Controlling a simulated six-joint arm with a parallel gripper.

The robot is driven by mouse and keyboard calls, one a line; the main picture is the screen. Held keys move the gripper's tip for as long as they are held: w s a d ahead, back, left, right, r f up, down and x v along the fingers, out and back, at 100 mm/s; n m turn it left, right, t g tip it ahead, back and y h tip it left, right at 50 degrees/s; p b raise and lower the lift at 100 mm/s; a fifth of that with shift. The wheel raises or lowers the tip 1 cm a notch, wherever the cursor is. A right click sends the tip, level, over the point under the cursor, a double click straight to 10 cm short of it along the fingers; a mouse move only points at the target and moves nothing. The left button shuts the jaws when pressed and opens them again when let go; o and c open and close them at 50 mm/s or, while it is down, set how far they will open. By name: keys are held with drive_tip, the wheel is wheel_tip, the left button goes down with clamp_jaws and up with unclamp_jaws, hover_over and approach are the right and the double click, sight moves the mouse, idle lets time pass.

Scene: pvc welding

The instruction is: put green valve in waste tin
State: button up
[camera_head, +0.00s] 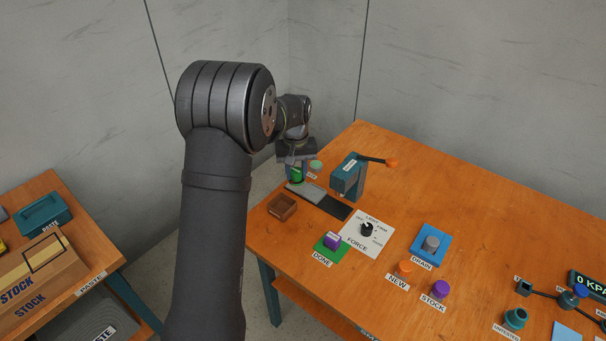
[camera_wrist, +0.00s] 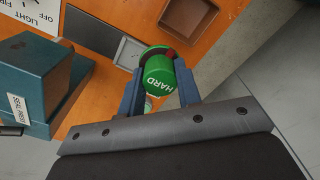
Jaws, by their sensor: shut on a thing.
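The green valve (camera_wrist: 160,73), a round green piece marked HARD, is between the two fingers of my gripper (camera_wrist: 160,90) in the wrist view. In the head view the green piece (camera_head: 297,174) shows under my gripper (camera_head: 297,165) near the table's far left corner, beside the grey plate. My gripper is shut on it. No label reading waste tin can be made out. A small brown open box (camera_head: 282,207) sits on the table's left edge; it also shows in the wrist view (camera_wrist: 188,18). Whether this is the waste tin I cannot tell.
A teal press (camera_head: 347,178) with an orange-tipped lever stands right of my gripper. A grey and black plate (camera_head: 320,200) lies in front. A pale green round thing (camera_head: 316,165) is close by my gripper. The purple DONE button (camera_head: 332,240) is nearer.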

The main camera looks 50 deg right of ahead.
approach(282, 211)
drive_tip(key=shift+d+f, duration=0.1)
drive_tip(key=shift+f, duration=1.25)
drive_tip(key=o, duration=1)
drive_tip(key=shift+o, duration=0.2)
wheel_tip(282, 211, up, 7)
idle(0.5)
